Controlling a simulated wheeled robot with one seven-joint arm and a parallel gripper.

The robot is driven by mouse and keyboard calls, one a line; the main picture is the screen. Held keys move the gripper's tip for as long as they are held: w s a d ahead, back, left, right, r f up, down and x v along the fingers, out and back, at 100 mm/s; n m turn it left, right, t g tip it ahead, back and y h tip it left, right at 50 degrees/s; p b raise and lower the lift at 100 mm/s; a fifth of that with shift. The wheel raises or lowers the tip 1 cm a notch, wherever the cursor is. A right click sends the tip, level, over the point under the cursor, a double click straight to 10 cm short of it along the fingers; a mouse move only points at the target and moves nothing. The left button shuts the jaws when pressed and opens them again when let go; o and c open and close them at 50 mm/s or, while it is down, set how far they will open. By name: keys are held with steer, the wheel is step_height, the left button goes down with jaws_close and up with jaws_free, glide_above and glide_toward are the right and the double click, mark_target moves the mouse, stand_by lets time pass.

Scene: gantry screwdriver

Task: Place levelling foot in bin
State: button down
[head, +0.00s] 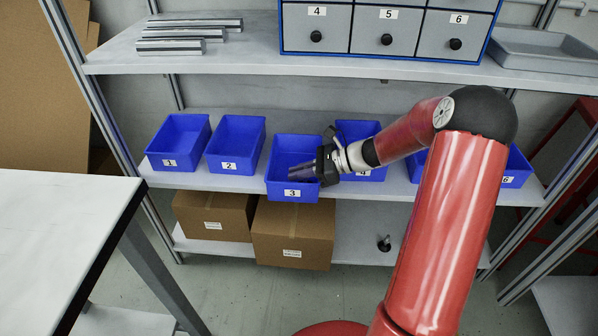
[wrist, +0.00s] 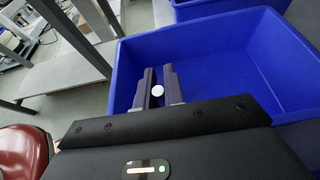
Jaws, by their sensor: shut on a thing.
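My gripper (head: 301,172) reaches in from the right over blue bin 3 (head: 292,194), with its fingers above or inside the bin's opening. In the wrist view, my gripper (wrist: 157,88) is shut on the levelling foot (wrist: 157,91). Only a small round white end of it shows between the two fingers; the rest is hidden. The blue bin's wall (wrist: 130,58) surrounds the fingers from behind and to the right, and its visible floor looks empty. I cannot tell the exact height of the foot above the floor.
Blue bins 1 (head: 178,145) and 2 (head: 235,147) stand left of bin 3; bin 4 (head: 358,130) and others stand right, partly behind my arm. Cardboard boxes (head: 291,236) and a small dark stemmed object (head: 385,243) sit on the lower shelf. A white table (head: 60,225) is at left.

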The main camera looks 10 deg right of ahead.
steer(key=shift+f, duration=0.3)
steer(key=c, duration=1.5)
jaws_free()
steer(key=shift+s+f, duration=0.1)
steer(key=shift+f, duration=0.05)
steer(key=shift+r, duration=0.3)
steer(key=v, duration=1.1)
steer(key=s+a+r+n+g+h, duration=0.3)
steer(key=s+a+r+n+h, duration=0.3)
steer(key=s+a+n, duration=0.35)
steer(key=s+r+n+t+h, duration=0.4)
steer(key=s+n+h, duration=0.3)
steer(key=s+n, duration=0.5)
steer(key=s+r, duration=0.1)
steer(key=s, duration=0.3)
steer(key=shift+r, duration=0.2)
